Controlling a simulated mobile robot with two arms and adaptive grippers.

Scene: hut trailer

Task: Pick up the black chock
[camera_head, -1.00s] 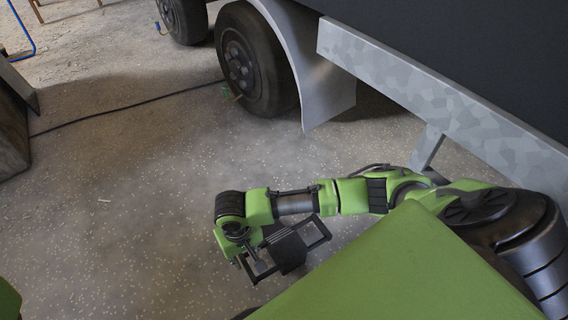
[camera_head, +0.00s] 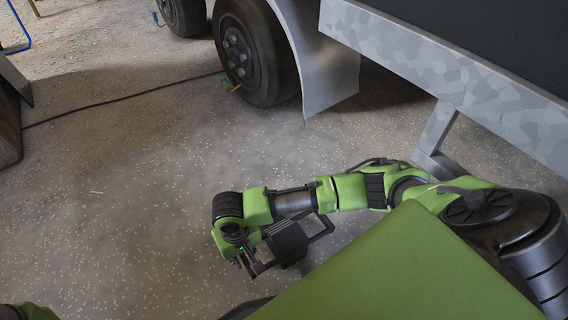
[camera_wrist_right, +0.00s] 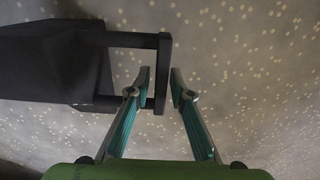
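The black chock (camera_head: 288,243) is a dark block with a thin rectangular handle frame on each side. It sits by my right gripper (camera_head: 245,262) in the lower middle of the head view. In the right wrist view the chock (camera_wrist_right: 50,62) fills the upper left, and its handle's end bar (camera_wrist_right: 164,55) lies between the two fingertips of my right gripper (camera_wrist_right: 161,84). The fingers are close on both sides of this bar, and the chock keeps its place with the gripper. The chock's underside is hidden. My left gripper is out of view.
A trailer with dark wheels (camera_head: 255,50) and a grey side beam (camera_head: 450,80) stands along the top and right. A black cable (camera_head: 120,98) runs over the speckled floor to the wheel. A dark object (camera_head: 8,120) stands at the left edge.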

